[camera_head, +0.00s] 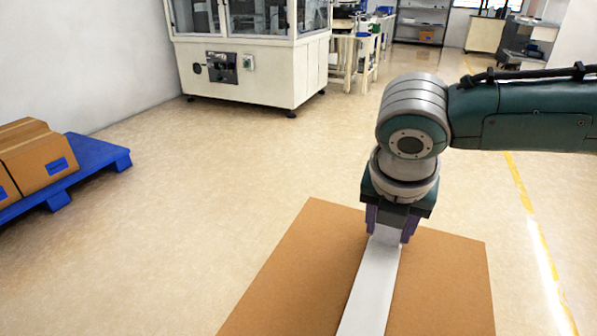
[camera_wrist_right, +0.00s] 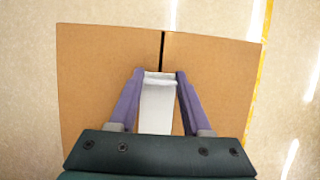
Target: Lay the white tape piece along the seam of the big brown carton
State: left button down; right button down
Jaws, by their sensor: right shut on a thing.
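The big brown carton (camera_head: 300,265) fills the lower middle of the head view, and its top also shows in the right wrist view (camera_wrist_right: 95,85). The white tape piece (camera_head: 372,285) lies lengthwise over the carton top; it also shows in the right wrist view (camera_wrist_right: 157,105). My right gripper (camera_head: 391,236) points down at the far end of the tape, and its purple fingers are shut on that end. The dark seam (camera_wrist_right: 162,50) runs on from the tape's end in the right wrist view. The tape hides the rest of the seam. My left gripper is out of view.
A blue pallet (camera_head: 95,155) with brown boxes (camera_head: 35,155) stands at the left. A white machine cabinet (camera_head: 250,70) stands at the back. Workbenches and shelves are farther off. The floor around the carton is clear, with a yellow line (camera_head: 520,185) at the right.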

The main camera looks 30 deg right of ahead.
jog(key=shift+c, duration=1.4)
grip_release()
jog(key=p+v, duration=0.4)
jog(key=v, duration=0.6)
